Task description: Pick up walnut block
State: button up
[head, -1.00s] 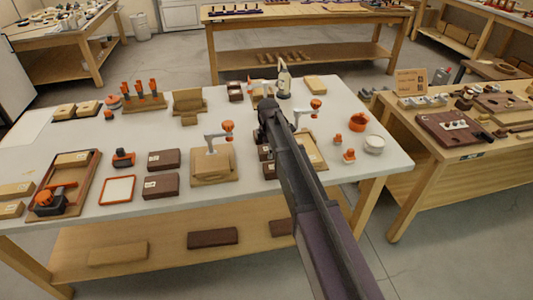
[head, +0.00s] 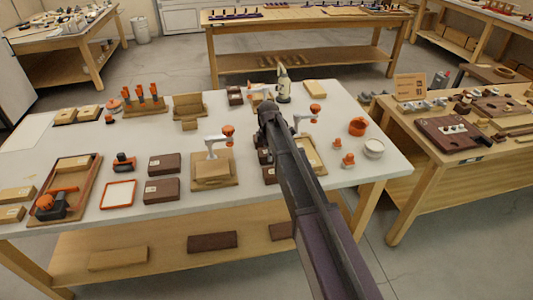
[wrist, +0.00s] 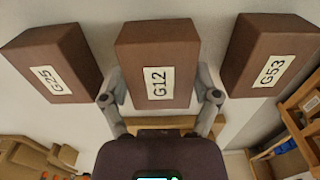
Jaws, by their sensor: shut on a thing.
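In the wrist view a dark brown walnut block (wrist: 157,62) with a white label reading G12 sits between the fingers of my gripper (wrist: 160,98). The fingers are shut on its two sides. A second brown block labelled G25 (wrist: 50,60) is to the left, and a third labelled G53 (wrist: 270,55) is to the right, both apart from the held block. In the head view my arm hides the gripper and the held block. I cannot tell whether the block is clear of the white surface.
In the head view other dark blocks (head: 164,165) lie on the white bench top (head: 75,140). A white bottle (head: 283,88) and a small brown block (head: 235,95) stand near the arm. Fixtures with orange knobs (head: 228,131) crowd the middle.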

jog(key=shift+r+p, duration=4.25)
jog(key=shift+r, duration=0.2)
jog(key=shift+s, duration=0.15)
